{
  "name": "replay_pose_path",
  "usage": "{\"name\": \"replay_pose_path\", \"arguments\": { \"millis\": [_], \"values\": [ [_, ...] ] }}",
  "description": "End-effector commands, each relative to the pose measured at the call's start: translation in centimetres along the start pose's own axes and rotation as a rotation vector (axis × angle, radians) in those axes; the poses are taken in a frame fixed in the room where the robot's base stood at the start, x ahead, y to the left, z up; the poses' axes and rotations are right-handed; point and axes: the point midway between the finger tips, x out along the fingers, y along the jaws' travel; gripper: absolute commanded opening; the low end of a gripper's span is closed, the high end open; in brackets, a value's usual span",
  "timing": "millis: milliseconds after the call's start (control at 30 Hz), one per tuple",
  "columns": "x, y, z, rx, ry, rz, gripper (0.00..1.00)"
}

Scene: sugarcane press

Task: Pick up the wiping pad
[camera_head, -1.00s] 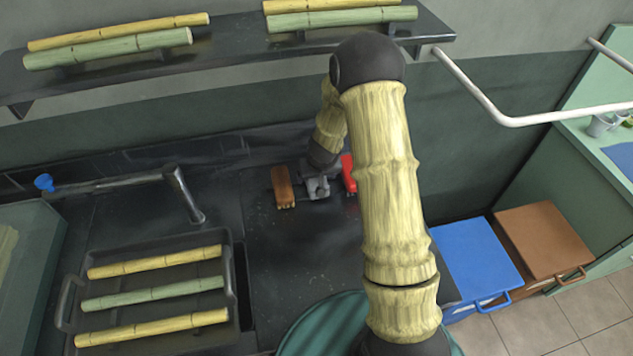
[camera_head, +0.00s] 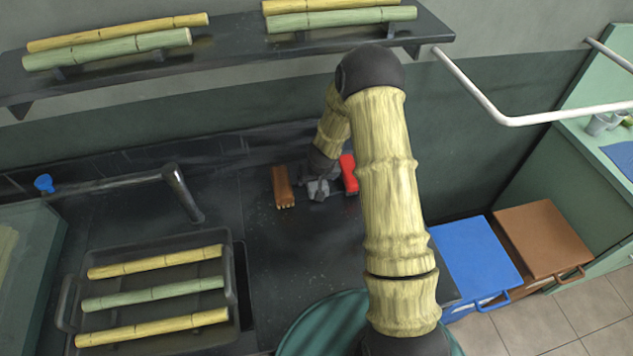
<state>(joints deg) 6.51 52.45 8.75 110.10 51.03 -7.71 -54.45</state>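A red block (camera_head: 349,174), which looks like the wiping pad, lies on the dark counter near the back wall, partly hidden behind my arm. My gripper (camera_head: 318,189) is low at the counter, just left of the red block. It is very close to the block, but I cannot tell whether it touches it. The fingers are small and partly hidden by my wrist, so their opening is unclear. A brown block with pale bristle-like ends (camera_head: 283,187), like a brush, lies just left of my gripper.
A dark tray (camera_head: 238,262) with yellow and green cane pieces stands at left, below a tap (camera_head: 183,194). A shelf (camera_head: 230,52) with canes is above. A round green lid (camera_head: 310,325) is at front. Blue (camera_head: 470,258) and brown (camera_head: 545,240) bins stand right.

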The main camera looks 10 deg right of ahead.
Motion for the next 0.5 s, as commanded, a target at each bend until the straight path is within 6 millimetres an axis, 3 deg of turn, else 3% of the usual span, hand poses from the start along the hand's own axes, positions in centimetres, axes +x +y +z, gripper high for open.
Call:
{"name": "replay_pose_path", "arguments": {
  "millis": [500],
  "values": [
    [0.44, 0.01, 0.19, 0.0, 0.0, 0.0, 0.82]
  ]
}}
